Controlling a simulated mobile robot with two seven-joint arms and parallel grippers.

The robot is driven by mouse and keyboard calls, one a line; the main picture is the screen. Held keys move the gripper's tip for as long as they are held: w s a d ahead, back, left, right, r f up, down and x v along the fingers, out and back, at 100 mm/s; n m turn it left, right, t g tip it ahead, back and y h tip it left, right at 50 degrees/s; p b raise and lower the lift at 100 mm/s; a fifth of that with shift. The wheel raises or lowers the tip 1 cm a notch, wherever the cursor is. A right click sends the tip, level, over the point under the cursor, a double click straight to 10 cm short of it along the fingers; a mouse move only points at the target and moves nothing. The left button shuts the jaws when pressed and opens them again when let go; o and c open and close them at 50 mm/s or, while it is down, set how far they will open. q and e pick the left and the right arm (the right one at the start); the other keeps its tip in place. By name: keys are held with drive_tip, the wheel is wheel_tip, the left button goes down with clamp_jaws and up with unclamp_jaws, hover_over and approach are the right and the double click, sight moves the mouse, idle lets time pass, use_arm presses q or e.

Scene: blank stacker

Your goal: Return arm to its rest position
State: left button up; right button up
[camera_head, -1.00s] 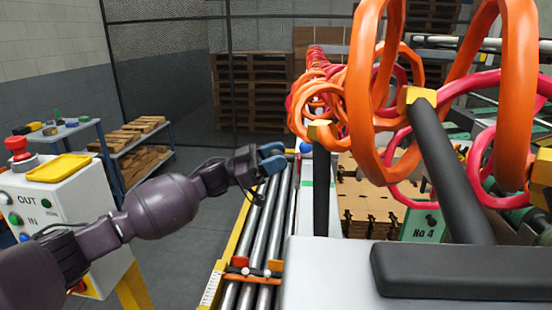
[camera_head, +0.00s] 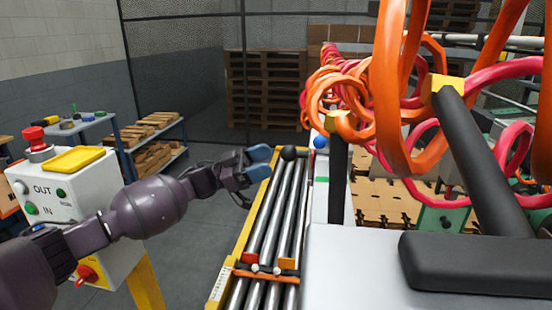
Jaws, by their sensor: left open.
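My left arm (camera_head: 150,208) comes in from the left and reaches across in front of the control box. My left gripper (camera_head: 259,163) has blue fingertips and is open, with nothing seen between them. It is in the air by the left edge of the roller conveyor, near the conveyor's far end. My right gripper is not in view.
The control box (camera_head: 75,190) with OUT and IN buttons and a red knob stands at the left. The roller conveyor (camera_head: 270,230) runs along the middle. Orange and pink coiled hoses (camera_head: 390,90) hang at the right above a grey machine top (camera_head: 350,270). Pallets (camera_head: 265,90) stand behind.

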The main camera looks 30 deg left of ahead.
use_arm(q)
drive_tip(key=shift+s+a+f, duration=0.1)
drive_tip(key=shift+s+a, duration=0.05)
drive_tip(key=shift+a, duration=0.15)
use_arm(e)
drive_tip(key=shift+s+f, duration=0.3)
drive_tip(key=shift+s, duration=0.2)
